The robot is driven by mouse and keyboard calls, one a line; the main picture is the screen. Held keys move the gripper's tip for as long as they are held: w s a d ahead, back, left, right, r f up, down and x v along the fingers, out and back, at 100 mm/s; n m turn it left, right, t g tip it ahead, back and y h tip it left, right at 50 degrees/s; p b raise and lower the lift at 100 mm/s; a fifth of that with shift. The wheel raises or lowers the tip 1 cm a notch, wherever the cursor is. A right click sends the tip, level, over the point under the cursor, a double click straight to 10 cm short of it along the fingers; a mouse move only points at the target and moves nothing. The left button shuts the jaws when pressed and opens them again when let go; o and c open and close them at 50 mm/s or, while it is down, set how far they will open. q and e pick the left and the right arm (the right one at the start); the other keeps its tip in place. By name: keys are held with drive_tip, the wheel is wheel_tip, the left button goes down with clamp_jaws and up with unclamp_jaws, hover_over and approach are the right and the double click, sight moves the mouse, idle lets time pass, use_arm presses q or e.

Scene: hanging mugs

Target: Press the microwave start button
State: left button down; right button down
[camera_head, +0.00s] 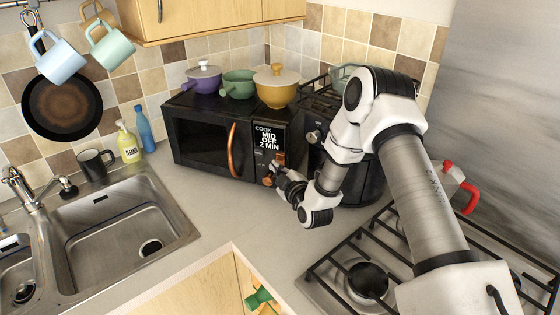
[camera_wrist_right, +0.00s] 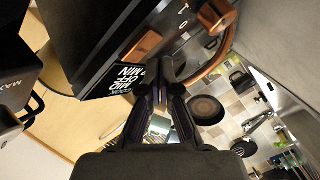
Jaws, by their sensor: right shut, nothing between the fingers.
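The black microwave (camera_head: 205,140) stands on the counter against the tiled wall, its door shut, with a copper handle (camera_head: 232,149). Its display (camera_head: 267,138) reads COOK MID OFF 2 MIN. Below the display are small copper-coloured controls (camera_head: 281,158); a flat copper button (camera_wrist_right: 147,45) shows in the wrist view. I cannot read which control is start. My right gripper (camera_head: 274,172) is shut and empty, at the lower control panel, partly covering it. In the wrist view its fingertips (camera_wrist_right: 166,72) are close to the panel; contact cannot be told. My left gripper is out of view.
Purple (camera_head: 203,77), green (camera_head: 238,84) and yellow (camera_head: 277,86) pots stand on the microwave. A black appliance (camera_head: 312,150) is right beside it. The stove (camera_head: 368,283) is at front right, the sink (camera_head: 120,225) at left. Counter before the microwave is clear.

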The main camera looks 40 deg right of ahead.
drive_tip(key=shift+d, duration=0.1)
drive_tip(key=shift+w+d, duration=0.2)
drive_tip(key=shift+d, duration=0.05)
idle(0.3)
drive_tip(key=shift+w+d, duration=0.2)
drive_tip(key=shift+d, duration=0.05)
idle(0.5)
drive_tip(key=shift+w+d+r, duration=0.1)
drive_tip(key=shift+w+r, duration=0.05)
drive_tip(key=shift+r, duration=0.15)
idle(0.5)
drive_tip(key=shift+s+a+f, duration=0.3)
drive_tip(key=shift+s+f, duration=0.05)
drive_tip(key=shift+s, duration=0.05)
drive_tip(key=shift+a, duration=0.15)
drive_tip(key=shift+s, duration=0.1)
